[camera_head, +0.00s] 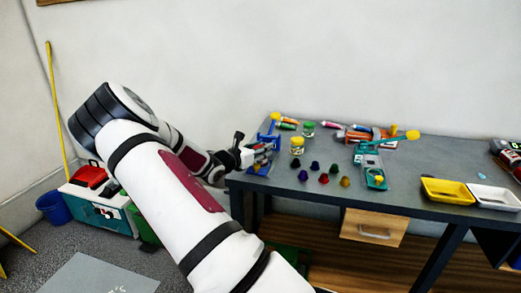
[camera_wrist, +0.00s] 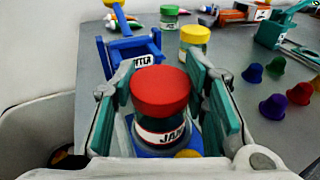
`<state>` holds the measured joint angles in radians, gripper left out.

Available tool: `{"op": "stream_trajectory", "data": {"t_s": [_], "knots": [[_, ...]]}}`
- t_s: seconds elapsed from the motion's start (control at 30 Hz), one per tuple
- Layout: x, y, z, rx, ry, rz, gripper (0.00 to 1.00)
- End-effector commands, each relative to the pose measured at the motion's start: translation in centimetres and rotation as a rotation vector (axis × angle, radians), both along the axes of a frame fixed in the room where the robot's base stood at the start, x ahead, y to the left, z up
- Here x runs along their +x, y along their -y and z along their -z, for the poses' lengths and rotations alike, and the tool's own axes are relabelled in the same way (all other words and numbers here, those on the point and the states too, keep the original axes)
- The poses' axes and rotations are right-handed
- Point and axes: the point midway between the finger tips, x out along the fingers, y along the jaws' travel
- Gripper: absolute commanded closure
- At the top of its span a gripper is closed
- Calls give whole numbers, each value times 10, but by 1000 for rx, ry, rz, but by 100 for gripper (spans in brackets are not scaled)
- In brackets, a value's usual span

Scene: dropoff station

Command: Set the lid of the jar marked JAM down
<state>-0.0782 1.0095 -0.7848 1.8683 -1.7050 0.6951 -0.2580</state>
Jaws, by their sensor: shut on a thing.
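The jar marked JAM (camera_wrist: 163,129) stands upright between my gripper's green-padded fingers in the wrist view. Its red lid (camera_wrist: 160,89) is at the top, over the jar mouth; I cannot tell whether it rests on the jar or is slightly raised. My gripper (camera_wrist: 161,100) is shut on the red lid, with a pad on either side. In the head view my gripper (camera_head: 259,156) is at the left end of the table, where the jar and lid are too small and covered to make out.
A blue holder (camera_wrist: 122,50) stands just behind the jar. A yellow-lidded jar (camera_head: 297,145) and a green-lidded jar (camera_head: 308,129) stand beyond. Several coloured cups (camera_head: 323,178) are to the right. Yellow (camera_head: 447,191) and white (camera_head: 494,197) trays lie far right. The front middle tabletop is bare.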

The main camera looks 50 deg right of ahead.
Motion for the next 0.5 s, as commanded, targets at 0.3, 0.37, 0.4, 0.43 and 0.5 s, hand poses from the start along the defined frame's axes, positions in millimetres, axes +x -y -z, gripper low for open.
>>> {"op": "stream_trajectory", "data": {"t_s": [0.3,0.37,0.4,0.43,0.5], "knots": [[-2,1,2,-3,4,4,69],[-2,1,3,-2,4,4,69],[-2,1,3,-2,3,3,69],[-2,1,4,-2,3,3,69],[-2,1,6,-2,2,3,69]]}}
